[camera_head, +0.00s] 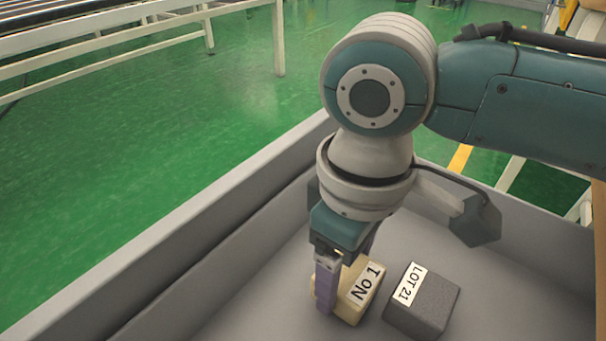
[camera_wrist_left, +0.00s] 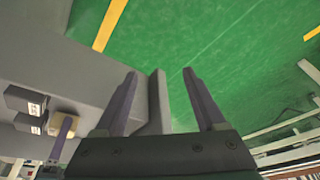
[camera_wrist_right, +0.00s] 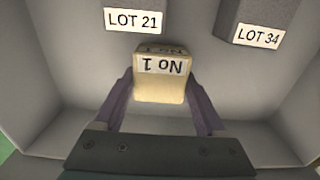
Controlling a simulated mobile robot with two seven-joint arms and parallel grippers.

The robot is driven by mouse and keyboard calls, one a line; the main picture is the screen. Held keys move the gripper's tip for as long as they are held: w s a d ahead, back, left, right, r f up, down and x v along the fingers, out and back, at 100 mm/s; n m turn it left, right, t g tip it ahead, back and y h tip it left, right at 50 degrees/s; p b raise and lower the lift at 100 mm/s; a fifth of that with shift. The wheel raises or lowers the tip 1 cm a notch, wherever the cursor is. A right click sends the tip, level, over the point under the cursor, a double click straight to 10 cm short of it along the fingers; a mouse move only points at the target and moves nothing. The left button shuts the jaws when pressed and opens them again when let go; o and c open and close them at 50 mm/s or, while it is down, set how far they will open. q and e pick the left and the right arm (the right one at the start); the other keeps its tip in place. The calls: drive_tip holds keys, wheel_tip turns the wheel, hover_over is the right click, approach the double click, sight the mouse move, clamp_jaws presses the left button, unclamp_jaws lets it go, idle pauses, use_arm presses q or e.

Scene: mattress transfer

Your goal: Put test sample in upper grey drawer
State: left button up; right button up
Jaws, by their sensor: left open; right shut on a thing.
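A pale yellow block labelled "No 1" (camera_head: 362,290), which looks like the test sample, is in a grey open-topped bin or drawer (camera_head: 240,215). My right gripper (camera_head: 343,272) reaches down from above with its purple fingers on both sides of the block. The right wrist view shows the block (camera_wrist_right: 160,88) between the fingers (camera_wrist_right: 160,78). I cannot tell whether the block touches the floor. My left gripper (camera_wrist_left: 159,73) is open and empty in the left wrist view, and is not in the head view. The yellow block also shows there (camera_wrist_left: 66,120), at the left.
A dark grey block labelled "LOT 21" (camera_head: 425,303) lies right of the yellow block. Another, "LOT 34" (camera_wrist_right: 262,22), shows in the right wrist view. The grey walls rise around them. Green floor (camera_head: 230,110) and a white-framed rack (camera_head: 279,40) lie beyond.

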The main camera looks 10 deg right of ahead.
sight(345, 269)
drive_tip(key=shift+f, duration=0.45)
drive_tip(key=shift+f, duration=0.15)
drive_tip(key=o, duration=1.4)
wheel_tip(345, 269, up, 11)
drive_tip(key=p, duration=0.5)
drive_tip(key=shift+r+p, duration=0.3)
drive_tip(key=shift+r, duration=0.4)
